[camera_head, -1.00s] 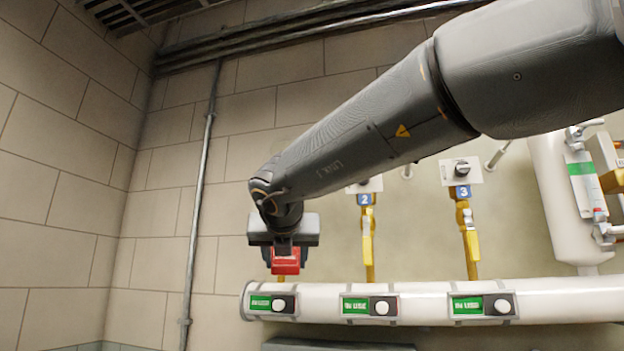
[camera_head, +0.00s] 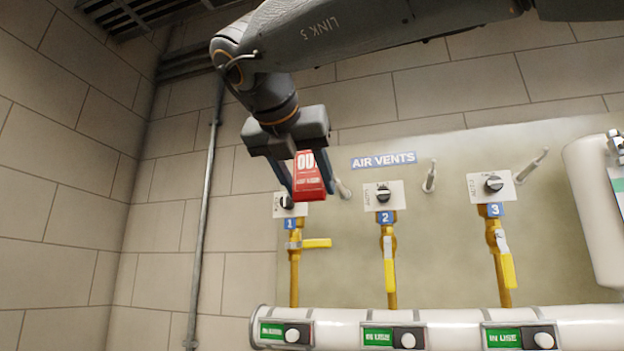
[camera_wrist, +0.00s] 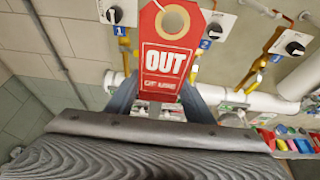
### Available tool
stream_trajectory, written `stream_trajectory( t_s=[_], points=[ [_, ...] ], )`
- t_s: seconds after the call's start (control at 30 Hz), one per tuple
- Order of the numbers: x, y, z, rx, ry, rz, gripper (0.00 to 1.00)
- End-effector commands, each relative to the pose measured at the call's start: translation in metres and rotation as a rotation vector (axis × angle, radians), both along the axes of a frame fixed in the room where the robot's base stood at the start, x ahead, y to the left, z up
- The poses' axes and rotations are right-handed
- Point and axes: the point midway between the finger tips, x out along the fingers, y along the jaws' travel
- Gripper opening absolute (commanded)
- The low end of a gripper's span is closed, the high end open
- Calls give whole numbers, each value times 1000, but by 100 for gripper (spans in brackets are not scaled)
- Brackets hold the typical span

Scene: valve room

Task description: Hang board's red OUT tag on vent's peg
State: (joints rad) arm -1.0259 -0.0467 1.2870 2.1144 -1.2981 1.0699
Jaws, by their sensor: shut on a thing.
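The red OUT tag (camera_head: 308,175) is held upright between the fingers of my gripper (camera_head: 304,188). In the wrist view the tag (camera_wrist: 167,55) shows its white lettering and a ringed hole at its top end. My gripper is shut on it, in front of the vent board near vent 1. Metal pegs stick out of the board: one (camera_head: 343,189) is just right of the tag, one (camera_head: 429,177) is right of knob 2, and one (camera_head: 532,166) is right of knob 3. The tag appears apart from the pegs. Depth between tag and nearest peg is hard to tell.
Vent 1's yellow handle (camera_head: 317,243) lies sideways; handles 2 (camera_head: 389,273) and 3 (camera_head: 508,270) point down. A white pipe (camera_head: 450,322) with green IN USE labels runs below. A white cylinder (camera_head: 597,195) stands at right. Several coloured items (camera_wrist: 292,140) show at the wrist view's right.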

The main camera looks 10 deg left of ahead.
Motion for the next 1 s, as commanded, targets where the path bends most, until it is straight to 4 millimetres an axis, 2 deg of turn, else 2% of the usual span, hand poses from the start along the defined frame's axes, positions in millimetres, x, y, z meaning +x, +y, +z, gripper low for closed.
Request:
stream_trajectory(
  t_s=[0.3,0.5,1.0],
  points=[
    [43,-5,0,-1,1,-5,27],
    [59,-6,0,-1,0,-3,27],
    [65,-6,0,-1,0,-2,27]
  ],
)
